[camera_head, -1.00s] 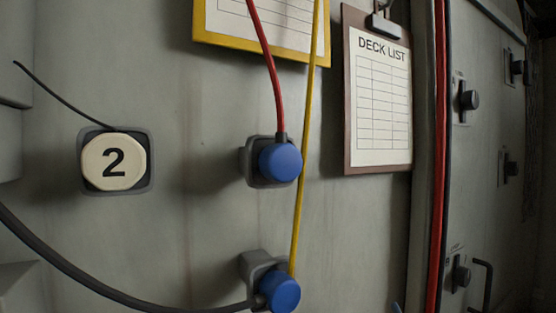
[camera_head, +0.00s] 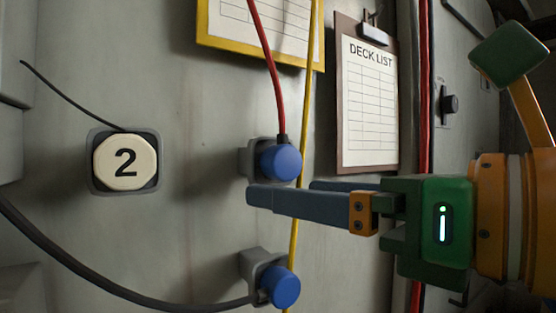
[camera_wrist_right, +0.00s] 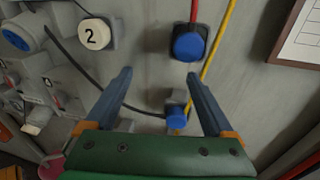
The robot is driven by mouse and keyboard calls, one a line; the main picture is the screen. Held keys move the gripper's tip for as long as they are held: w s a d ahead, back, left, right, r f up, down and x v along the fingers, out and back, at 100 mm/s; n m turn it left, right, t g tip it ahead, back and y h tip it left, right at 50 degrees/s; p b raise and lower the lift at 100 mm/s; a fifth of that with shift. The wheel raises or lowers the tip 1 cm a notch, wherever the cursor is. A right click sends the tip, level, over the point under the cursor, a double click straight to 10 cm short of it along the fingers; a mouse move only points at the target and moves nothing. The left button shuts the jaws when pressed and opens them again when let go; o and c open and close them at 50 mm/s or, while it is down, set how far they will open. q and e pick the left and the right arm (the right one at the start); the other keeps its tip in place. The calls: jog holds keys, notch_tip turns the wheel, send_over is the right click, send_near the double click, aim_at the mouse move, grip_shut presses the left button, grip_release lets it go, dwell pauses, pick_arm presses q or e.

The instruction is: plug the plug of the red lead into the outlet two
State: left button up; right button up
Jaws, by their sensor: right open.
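The red lead (camera_head: 268,55) hangs down the grey wall to a blue plug (camera_head: 281,161) seated in a grey socket; this plug also shows in the right wrist view (camera_wrist_right: 188,46). Outlet two appears to be the grey-framed fitting at left, covered by a cream cap marked "2" (camera_head: 125,162), also in the right wrist view (camera_wrist_right: 95,34). My right gripper (camera_head: 281,191) is open and empty, its fingers just below the red lead's plug in the head view. In the right wrist view, the plug is beyond the fingertips. My left gripper is not in view.
A second blue plug (camera_head: 280,287) on a black cable sits in a lower socket. A yellow lead (camera_head: 304,130) runs down beside both plugs. A deck list clipboard (camera_head: 368,105) and a yellow-framed sheet (camera_head: 202,22) hang above. Bare wall separates the cap from the plugs.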

aim_at(289, 163)
jog(key=d+r+m+t+h, duration=0.1)
jog(key=d+r+t+h, duration=0.1)
jog(key=d, duration=0.1)
jog(key=shift+w+d+r+m, duration=0.1)
jog(key=shift+w+d+m, duration=0.1)
jog(key=shift+m, duration=0.2)
jog(key=p+x, duration=0.2)
jog(key=x, duration=0.7)
jog(key=shift+p, duration=0.3)
jog(key=shift+s+b, duration=0.1)
jog(key=shift+b, duration=0.4)
dwell(0.4)
jog(key=shift+r, duration=0.1)
